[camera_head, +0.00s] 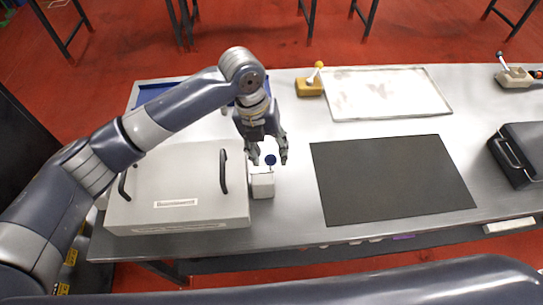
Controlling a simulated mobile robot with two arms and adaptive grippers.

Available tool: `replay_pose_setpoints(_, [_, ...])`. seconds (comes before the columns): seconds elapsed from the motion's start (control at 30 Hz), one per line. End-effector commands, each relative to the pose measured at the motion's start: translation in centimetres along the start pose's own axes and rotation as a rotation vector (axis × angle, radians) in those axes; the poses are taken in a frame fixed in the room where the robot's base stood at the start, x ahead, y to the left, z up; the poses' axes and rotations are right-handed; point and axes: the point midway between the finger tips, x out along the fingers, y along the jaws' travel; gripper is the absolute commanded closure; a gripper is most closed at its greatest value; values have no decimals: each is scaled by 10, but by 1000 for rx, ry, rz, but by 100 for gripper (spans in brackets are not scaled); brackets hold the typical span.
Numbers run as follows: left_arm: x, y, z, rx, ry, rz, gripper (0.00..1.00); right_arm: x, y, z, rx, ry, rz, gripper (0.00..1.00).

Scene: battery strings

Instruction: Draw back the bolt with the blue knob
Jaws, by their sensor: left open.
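The blue knob (271,160) stands on the bolt, at the top of a small white block (262,185) on the metal table. The block is just right of a light grey case (175,190) with black handles. My left gripper (270,160) is open, pointing down, with its fingertips around or just beside the knob. I cannot tell whether the fingers touch it. Most of the bolt itself is hidden or too small to make out. My right gripper is not in view.
A black mat (392,180) lies right of the block. Behind it are a pale framed panel (386,93) and a yellow device with a yellow-knobbed lever (310,85). A dark case (522,155) is at the right. A blue tray (150,95) is partly hidden behind my left arm.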

Motion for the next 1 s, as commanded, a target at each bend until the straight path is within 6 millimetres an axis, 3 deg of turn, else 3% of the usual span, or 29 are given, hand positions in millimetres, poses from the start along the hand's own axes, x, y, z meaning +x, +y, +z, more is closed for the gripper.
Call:
replay_pose_setpoints(0.2, [-49,-1,2,1,-5,-1,54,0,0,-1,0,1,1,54])
replay_pose_setpoints(0.4, [-77,-1,1,1,-2,-1,54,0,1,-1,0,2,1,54])
replay_pose_setpoints(1.0, [-86,-1,0,1,-1,-1,54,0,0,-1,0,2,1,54])
